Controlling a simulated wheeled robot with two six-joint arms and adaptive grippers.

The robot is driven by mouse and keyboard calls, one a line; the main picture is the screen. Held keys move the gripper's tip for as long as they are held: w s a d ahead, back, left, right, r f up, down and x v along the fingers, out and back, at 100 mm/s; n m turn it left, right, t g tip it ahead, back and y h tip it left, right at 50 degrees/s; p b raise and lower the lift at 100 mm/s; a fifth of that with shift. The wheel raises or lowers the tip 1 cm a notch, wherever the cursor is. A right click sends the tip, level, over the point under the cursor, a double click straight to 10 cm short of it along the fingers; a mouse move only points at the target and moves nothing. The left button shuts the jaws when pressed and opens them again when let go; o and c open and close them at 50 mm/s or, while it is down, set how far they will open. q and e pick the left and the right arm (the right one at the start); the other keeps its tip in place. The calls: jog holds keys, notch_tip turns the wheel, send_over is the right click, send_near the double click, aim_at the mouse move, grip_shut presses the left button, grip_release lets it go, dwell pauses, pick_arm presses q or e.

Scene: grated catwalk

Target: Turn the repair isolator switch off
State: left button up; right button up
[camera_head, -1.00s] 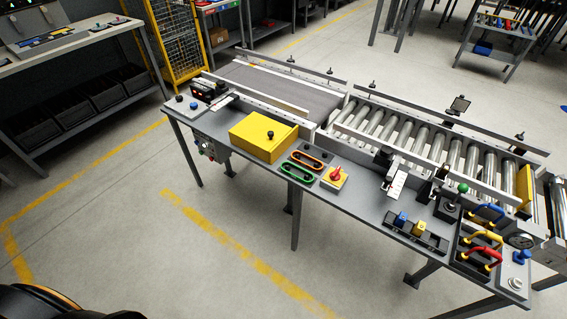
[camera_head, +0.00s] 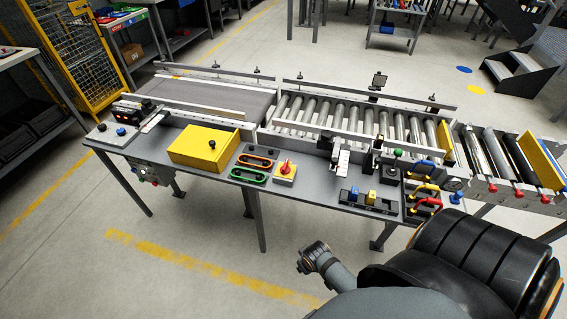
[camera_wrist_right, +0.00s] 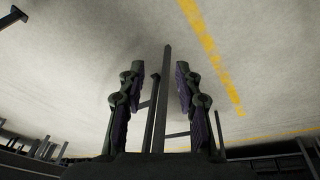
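A red rotary switch (camera_head: 285,167) on a yellow plate with a pale base sits near the front edge of the grey bench (camera_head: 310,187). It looks like the isolator, but its label is too small to read. Its exact handle angle is hard to tell. My right arm comes in at the lower right of the head view, in front of the bench and apart from the switch. In the right wrist view my right gripper (camera_wrist_right: 160,68) has its fingers apart with nothing held between them; floor and dark posts show beyond. My left gripper is not in view.
Green (camera_head: 249,175) and orange (camera_head: 255,160) handles lie left of the switch, beside a yellow box (camera_head: 201,147). Rollers (camera_head: 330,115) run behind. Floor in front is clear.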

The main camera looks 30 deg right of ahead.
jog(key=w+a+r, duration=0.1)
jog(key=w+r, duration=0.1)
jog(key=r, duration=0.7)
jog(key=w+r, duration=0.2)
jog(key=r, duration=0.7)
notch_tip(320, 180, up, 12)
jog(key=m+g+y, duration=0.1)
jog(key=m+g, duration=0.2)
jog(key=m, duration=0.8)
send_over(285, 164)
notch_tip(285, 164, down, 11)
jog(key=shift+d+r, duration=0.1)
jog(key=shift+r, duration=0.05)
grip_shut()
